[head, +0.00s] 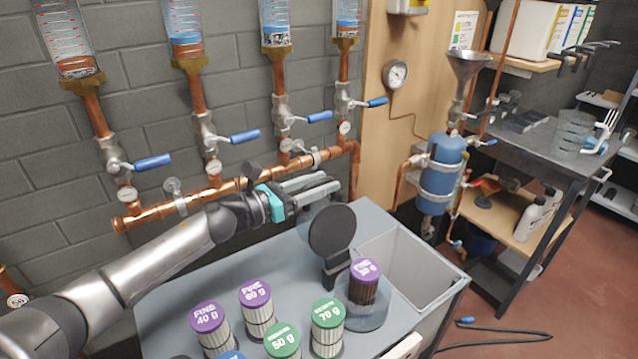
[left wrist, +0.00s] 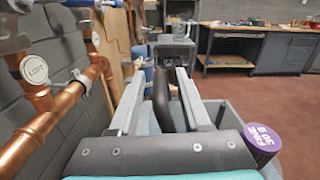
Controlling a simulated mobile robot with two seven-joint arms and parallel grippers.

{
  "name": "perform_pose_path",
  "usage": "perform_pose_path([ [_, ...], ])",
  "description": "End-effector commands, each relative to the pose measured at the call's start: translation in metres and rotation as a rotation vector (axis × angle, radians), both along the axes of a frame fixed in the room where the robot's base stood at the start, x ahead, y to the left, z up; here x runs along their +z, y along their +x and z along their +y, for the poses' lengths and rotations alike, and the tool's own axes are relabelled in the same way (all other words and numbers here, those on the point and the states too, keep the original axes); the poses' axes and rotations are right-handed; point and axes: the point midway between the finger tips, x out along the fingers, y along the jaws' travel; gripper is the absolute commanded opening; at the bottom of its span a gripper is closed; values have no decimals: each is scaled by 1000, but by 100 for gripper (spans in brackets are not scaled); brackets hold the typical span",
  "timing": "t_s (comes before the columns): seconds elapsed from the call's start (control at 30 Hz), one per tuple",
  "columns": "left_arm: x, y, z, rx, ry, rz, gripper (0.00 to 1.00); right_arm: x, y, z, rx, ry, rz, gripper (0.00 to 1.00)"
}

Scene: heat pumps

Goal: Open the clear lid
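A clear round housing (head: 372,319) stands on the grey worktop around a purple-capped cartridge (head: 365,283). A black round disc (head: 332,230) stands upright on a dark bracket at its back left. I cannot clearly make out a separate clear lid. My left gripper (head: 325,184) is just above and behind the disc, fingers pointing right. In the left wrist view its two fingers (left wrist: 158,100) are wide apart, with the disc's dark edge (left wrist: 160,98) between or just below them. I cannot tell whether they touch it. My right gripper is not in view.
Several capped cartridges (head: 257,310) stand at the worktop's front left. A basin (head: 410,265) is sunk at its right. A copper pipe (head: 240,183) with blue-handled valves runs along the wall behind my left arm. A blue tank (head: 442,172) hangs farther right.

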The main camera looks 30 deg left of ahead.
Motion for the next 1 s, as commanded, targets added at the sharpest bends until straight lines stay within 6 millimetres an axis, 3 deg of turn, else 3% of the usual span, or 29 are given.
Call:
perform_pose_path([
  [0.07,0,0,0,0,0,0,38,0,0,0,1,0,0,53],
  [0.4,0,0,0,0,0,0,0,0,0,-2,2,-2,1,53],
  [1.0,0,0,1,1,1,0,0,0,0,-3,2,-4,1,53],
])
